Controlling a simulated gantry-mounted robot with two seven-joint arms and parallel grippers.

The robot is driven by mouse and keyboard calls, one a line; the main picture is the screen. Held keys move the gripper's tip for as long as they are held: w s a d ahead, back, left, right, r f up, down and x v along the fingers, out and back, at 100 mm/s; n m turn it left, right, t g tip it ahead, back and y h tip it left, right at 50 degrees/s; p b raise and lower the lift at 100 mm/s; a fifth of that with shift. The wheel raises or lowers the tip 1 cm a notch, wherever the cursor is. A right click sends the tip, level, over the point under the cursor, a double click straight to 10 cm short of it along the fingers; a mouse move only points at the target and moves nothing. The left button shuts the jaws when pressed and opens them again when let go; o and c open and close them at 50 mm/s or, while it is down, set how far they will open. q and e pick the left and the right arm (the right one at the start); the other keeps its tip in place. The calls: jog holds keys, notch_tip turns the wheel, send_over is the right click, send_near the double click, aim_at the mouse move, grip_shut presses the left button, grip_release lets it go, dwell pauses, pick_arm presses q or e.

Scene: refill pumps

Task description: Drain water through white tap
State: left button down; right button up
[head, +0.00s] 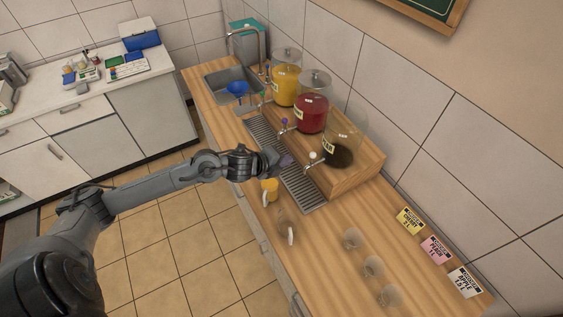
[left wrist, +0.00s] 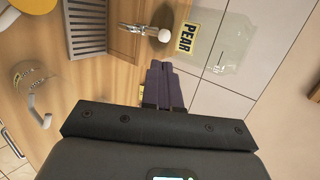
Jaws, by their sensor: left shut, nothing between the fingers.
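The white-knobbed tap (head: 313,156) is on the front of the wooden stand, below the clear pear dispenser (head: 340,150). In the left wrist view the white tap (left wrist: 164,36) is just beyond my fingertips, with a gap between. The clear dispenser with its yellow PEAR label (left wrist: 190,40) is beside it. My left gripper (head: 287,160) is shut and empty, left of the tap above the drip grille (head: 308,192). Its purple fingers (left wrist: 165,82) are together. A clear jug with a white handle (head: 291,236) stands on the counter. My right gripper is not in view.
Red (head: 311,112) and yellow (head: 285,86) dispensers stand farther back on the stand (head: 362,178). The sink (head: 222,82) holds a blue funnel (head: 237,88).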

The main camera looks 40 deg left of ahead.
pick_arm(q)
jog(key=shift+s+r, duration=0.3)
jog(key=shift+s, duration=0.3)
jog(key=shift+f, duration=0.1)
jog(key=s+d+f+n+g+h+p, duration=0.1)
jog(key=s+d+f+n+p, duration=0.2)
jog(key=s+d, duration=0.5)
jog(key=s+d+f+n+g+p, duration=0.1)
jog(key=s+d+f+n+p, duration=0.2)
jog(key=s+d, duration=0.5)
jog(key=s+r+n+g+y, duration=0.2)
jog(key=s+r+n+g, duration=0.3)
jog(key=s+n, duration=0.5)
jog(key=shift+n+g+b, duration=0.3)
jog(key=shift+n, duration=0.9)
